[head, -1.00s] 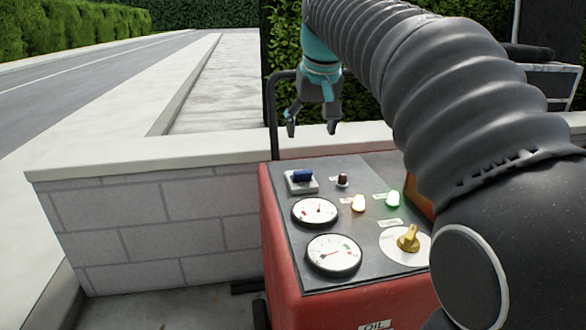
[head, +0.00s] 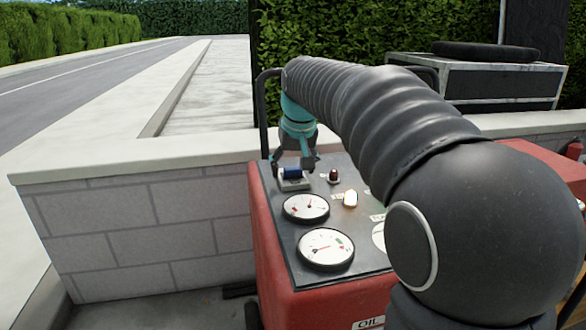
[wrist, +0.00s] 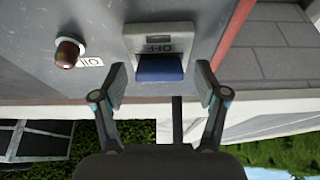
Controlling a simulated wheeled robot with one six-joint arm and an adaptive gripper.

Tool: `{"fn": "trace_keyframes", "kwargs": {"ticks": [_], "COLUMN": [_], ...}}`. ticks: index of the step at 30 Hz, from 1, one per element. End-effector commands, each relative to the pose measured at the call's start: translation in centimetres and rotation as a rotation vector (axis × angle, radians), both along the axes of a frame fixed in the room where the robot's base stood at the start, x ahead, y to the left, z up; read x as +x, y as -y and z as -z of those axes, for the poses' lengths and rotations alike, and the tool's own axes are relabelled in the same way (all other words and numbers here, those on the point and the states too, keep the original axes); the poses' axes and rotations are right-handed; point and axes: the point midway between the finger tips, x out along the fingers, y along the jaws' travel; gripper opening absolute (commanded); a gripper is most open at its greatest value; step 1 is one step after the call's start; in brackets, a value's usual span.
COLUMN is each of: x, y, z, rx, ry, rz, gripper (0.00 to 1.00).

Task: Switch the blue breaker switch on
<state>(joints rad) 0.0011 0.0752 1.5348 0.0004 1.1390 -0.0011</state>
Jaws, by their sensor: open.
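The blue breaker switch (head: 292,172) sits in a pale square housing at the far left corner of the grey panel top of a red machine (head: 262,215). In the wrist view the blue switch (wrist: 160,68) shows below the word OFF on its housing (wrist: 160,38). My gripper (head: 294,166) is just above and behind the switch in the head view. In the wrist view my gripper (wrist: 162,82) is open, with one finger on each side of the blue switch and nothing held. I cannot tell whether the fingers touch it.
A dark red knob (head: 333,176) stands right of the switch. Two gauges (head: 325,249) and a lit lamp (head: 350,198) are nearer on the panel. A low block wall (head: 150,225) and a black rail (head: 263,110) stand beside and behind the machine.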

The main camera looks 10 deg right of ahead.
Motion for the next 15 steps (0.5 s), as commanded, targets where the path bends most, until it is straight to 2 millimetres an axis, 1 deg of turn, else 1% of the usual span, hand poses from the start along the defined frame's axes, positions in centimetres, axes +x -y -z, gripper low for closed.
{"fn": "trace_keyframes", "kwargs": {"ticks": [8, 9, 11, 12, 14, 15], "x": [0.05, 0.05, 0.05, 0.05, 0.05, 0.05], "y": [0.02, 0.02, 0.02, 0.02, 0.02, 0.02], "z": [0.1, 0.1, 0.09, 0.09, 0.09, 0.09], "rx": [0.0, 0.0, 0.0, 0.0, 0.0, 0.0], "ry": [0.0, 0.0, 0.0, 0.0, 0.0, 0.0], "rz": [0.0, 0.0, 0.0, 0.0, 0.0, 0.0], "gripper": [0.73, 0.63, 0.48, 0.38, 0.23, 0.13]}}
